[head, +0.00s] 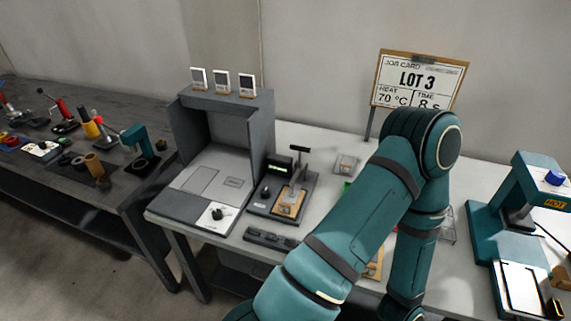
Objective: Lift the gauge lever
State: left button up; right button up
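The gauge (266,201) is a dark flat base on the white table, right of the grey booth. An orange-brown piece (289,205) with a pale centre sits on the base below the stem. One of my teal arms rises across the middle right, bends at the top and drops towards the bottom edge. Neither gripper shows, and no gripper is at the gauge.
A grey booth (258,130) stands left of the gauge, and a dark bar (270,240) lies in front. A job card (417,83) reads LOT 3, 70 °C, 8 s. A teal press (530,190) stands right. My arm hides part of the white table (325,140). A dark bench (60,170) holds tools.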

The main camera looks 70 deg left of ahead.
aim_at(301, 149)
jog(key=u, duration=2.05)
jog(key=i+j+u, duration=0.15)
jog(key=j, duration=0.2)
jog(key=k, duration=0.05)
